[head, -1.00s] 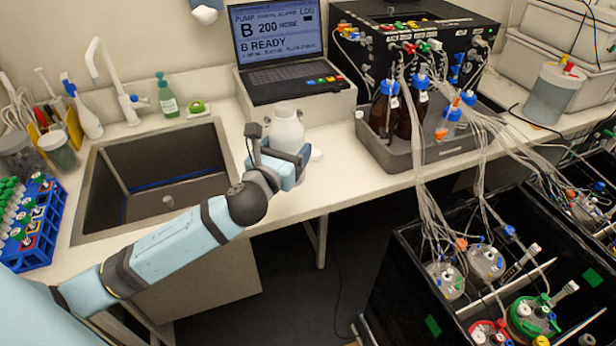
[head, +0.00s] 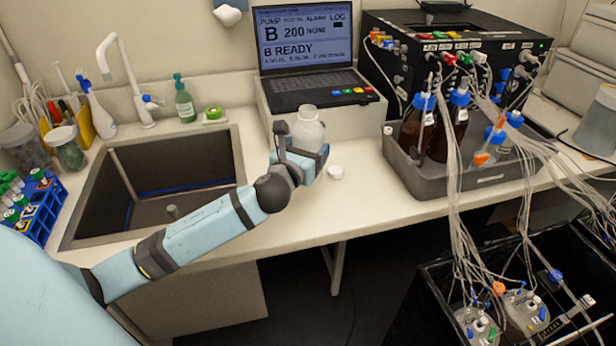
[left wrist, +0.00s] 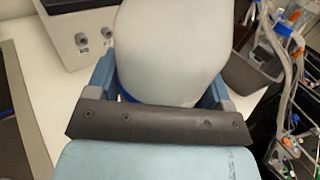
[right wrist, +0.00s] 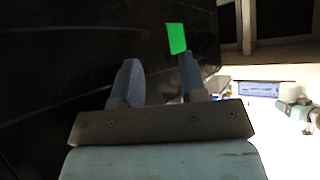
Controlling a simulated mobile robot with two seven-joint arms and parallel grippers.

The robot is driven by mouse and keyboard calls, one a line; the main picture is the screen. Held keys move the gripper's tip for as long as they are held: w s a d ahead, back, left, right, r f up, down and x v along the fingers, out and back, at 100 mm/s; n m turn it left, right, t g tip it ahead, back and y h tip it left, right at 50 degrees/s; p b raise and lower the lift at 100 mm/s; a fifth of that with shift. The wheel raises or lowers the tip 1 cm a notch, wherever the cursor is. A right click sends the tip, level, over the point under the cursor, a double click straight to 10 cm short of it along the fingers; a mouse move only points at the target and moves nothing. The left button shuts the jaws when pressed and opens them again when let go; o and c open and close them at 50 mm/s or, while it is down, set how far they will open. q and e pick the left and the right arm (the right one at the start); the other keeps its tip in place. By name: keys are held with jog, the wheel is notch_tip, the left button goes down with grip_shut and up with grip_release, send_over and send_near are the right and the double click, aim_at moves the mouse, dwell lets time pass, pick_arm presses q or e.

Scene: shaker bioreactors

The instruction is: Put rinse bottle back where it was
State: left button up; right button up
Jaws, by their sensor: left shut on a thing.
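The rinse bottle (head: 309,130), as I take it, is a whitish wide bottle with an open neck, upright in front of the laptop's stand. My left gripper (head: 303,160) is shut around its body. The bottle (left wrist: 170,45) fills the middle of the left wrist view between the two blue fingers of that gripper (left wrist: 163,85). I cannot tell whether its base touches the counter. My right gripper (right wrist: 158,82) is open and empty beside a dark surface in the right wrist view; it is not in the head view.
The sink (head: 150,190) is to the left. A grey tray (head: 470,178) with brown bottles and tubing stands right. The laptop (head: 307,60) is behind. A blue-nozzled white bottle (head: 99,115) stands behind the sink.

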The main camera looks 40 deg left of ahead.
pick_arm(q)
jog(key=shift+f+b, duration=0.65)
jog(key=shift+f, duration=2.95)
jog(key=o, duration=1.1)
jog(key=shift+f, duration=0.15)
jog(key=s, duration=0.4)
jog(key=s+d, duration=0.1)
jog(key=s, duration=0.3)
jog(key=s+d, duration=0.1)
jog(key=s, duration=0.3)
